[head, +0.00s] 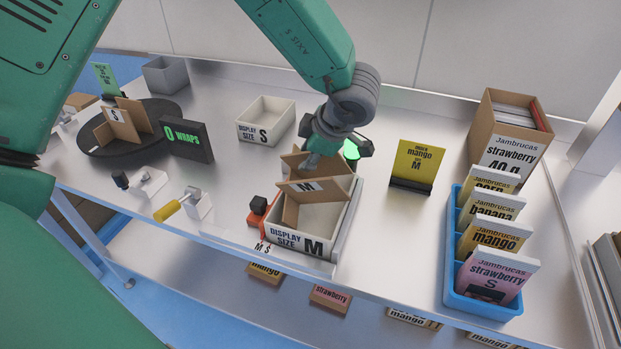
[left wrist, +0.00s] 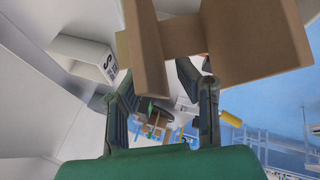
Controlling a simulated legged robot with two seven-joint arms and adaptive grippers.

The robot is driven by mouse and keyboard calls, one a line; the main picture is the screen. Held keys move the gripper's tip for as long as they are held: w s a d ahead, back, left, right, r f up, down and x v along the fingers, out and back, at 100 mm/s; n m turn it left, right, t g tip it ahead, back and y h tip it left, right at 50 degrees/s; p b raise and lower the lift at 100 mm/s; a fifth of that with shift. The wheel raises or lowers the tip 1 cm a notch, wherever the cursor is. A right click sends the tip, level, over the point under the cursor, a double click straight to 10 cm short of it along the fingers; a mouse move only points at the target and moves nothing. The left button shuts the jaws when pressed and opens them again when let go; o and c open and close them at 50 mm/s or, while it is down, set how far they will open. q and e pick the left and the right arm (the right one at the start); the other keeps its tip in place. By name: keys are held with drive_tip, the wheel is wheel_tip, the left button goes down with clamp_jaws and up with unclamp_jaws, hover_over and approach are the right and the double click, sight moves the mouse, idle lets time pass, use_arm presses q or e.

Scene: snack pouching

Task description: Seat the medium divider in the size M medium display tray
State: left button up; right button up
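The medium divider (head: 316,188) is brown card with two cross panels joined by a middle panel, and carries an "M" label. It stands over and partly inside the white medium display tray (head: 288,240), marked "DISPLAY SIZE M". Its panels rise well above the tray rim; its lower edges are hidden. My left gripper (head: 318,155) is above the tray, its fingers slanting in to the divider's middle panel and appearing shut on it. My right gripper is not in view.
A size S tray (head: 266,122) stands behind to the left. A yellow mango card (head: 417,163) and a blue pouch rack (head: 484,308) are to the right. A turntable (head: 160,146) with a small divider and a black wraps sign (head: 186,141) are to the left.

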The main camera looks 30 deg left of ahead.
use_arm(q)
drive_tip(key=shift+w+a+f, duration=0.1)
drive_tip(key=shift+a+f, duration=0.05)
drive_tip(key=shift+f, duration=0.3)
clamp_jaws()
